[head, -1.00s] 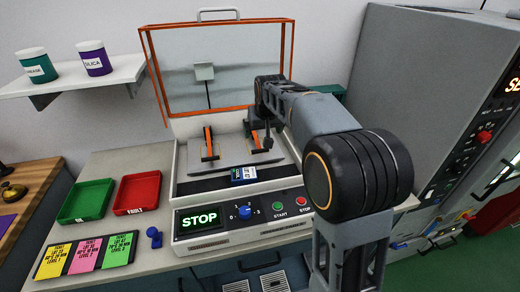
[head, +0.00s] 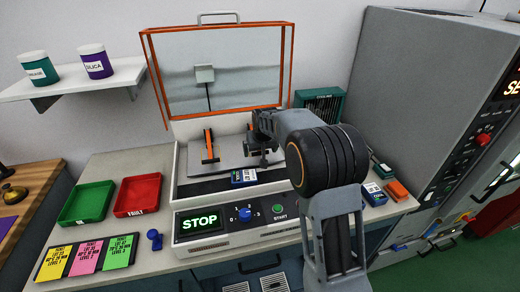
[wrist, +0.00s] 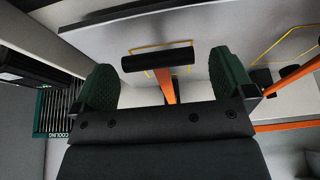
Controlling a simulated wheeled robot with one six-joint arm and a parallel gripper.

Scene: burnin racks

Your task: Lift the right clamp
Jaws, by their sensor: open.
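The right clamp shows in the wrist view as an orange lever (wrist: 168,90) with a black crossbar handle (wrist: 158,60). My gripper (wrist: 162,82) is open, with a green pad on either side of the lever. The handle lies just past the fingertips, and I cannot tell whether anything touches. In the head view my gripper (head: 263,158) is over the right part of the machine's plate and hides the right clamp. The left clamp (head: 209,146), orange with a black base, stands on the plate's left. Part of it shows at the right of the wrist view (wrist: 285,82).
The machine's orange-framed lid (head: 222,75) stands open behind the plate. A blue-labelled module (head: 243,178) lies at its front, above the STOP display (head: 200,220). A green cooling unit (head: 322,103) stands behind right. Green (head: 87,203) and red trays (head: 138,195) are left.

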